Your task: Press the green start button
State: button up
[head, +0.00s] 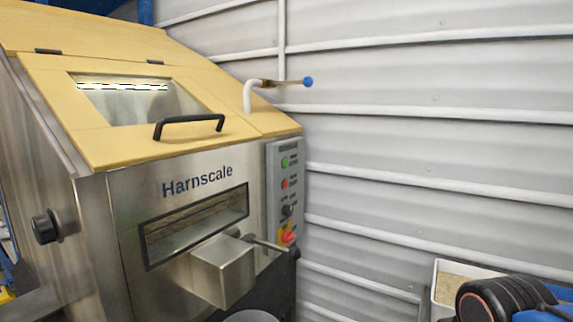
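The green start button (285,162) is the top control on a narrow grey control panel (272,205). The panel is on the right front edge of the steel hopper (95,225) marked "Harnscale". Below the green button are a red button (285,183), a black selector (287,210) and a red knob on yellow (289,237). Nothing covers the green button. My gripper is out of view. A dark rounded part with an orange ring and blue pieces at the lower right looks like my arm, well right of and below the panel.
The hopper has a yellow lid with a window and black handle (189,122). A white pipe with a blue-tipped valve lever (307,81) stands above. A pale bin (436,285) is at lower right.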

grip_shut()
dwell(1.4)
